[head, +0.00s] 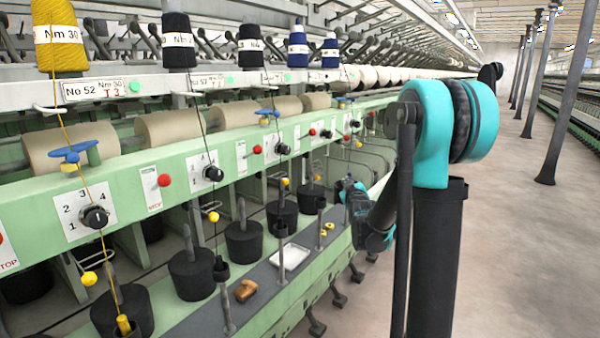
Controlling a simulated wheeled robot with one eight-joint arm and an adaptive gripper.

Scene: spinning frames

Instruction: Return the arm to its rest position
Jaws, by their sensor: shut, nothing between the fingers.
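My arm (450,115), teal and black, rises at the right of the head view beside the spinning frame. Its big teal joint is high up, and a thick black link stands below it. The lower end of the arm reaches left behind that link to the frame's front edge. My gripper (352,200) is small and dark there, beside the grey shelf. It is shut and holds nothing that I can see. Its fingertips are hard to make out. I cannot tell whether it touches the frame.
The green spinning frame (110,212) runs along the left, with yarn cones, knobs and black spindle pots. On its grey shelf (200,318) lie a brown piece (245,290), a white tray (291,257) and small yellow parts (327,229). Free floor (530,240) lies right; grey columns (565,95) stand there.

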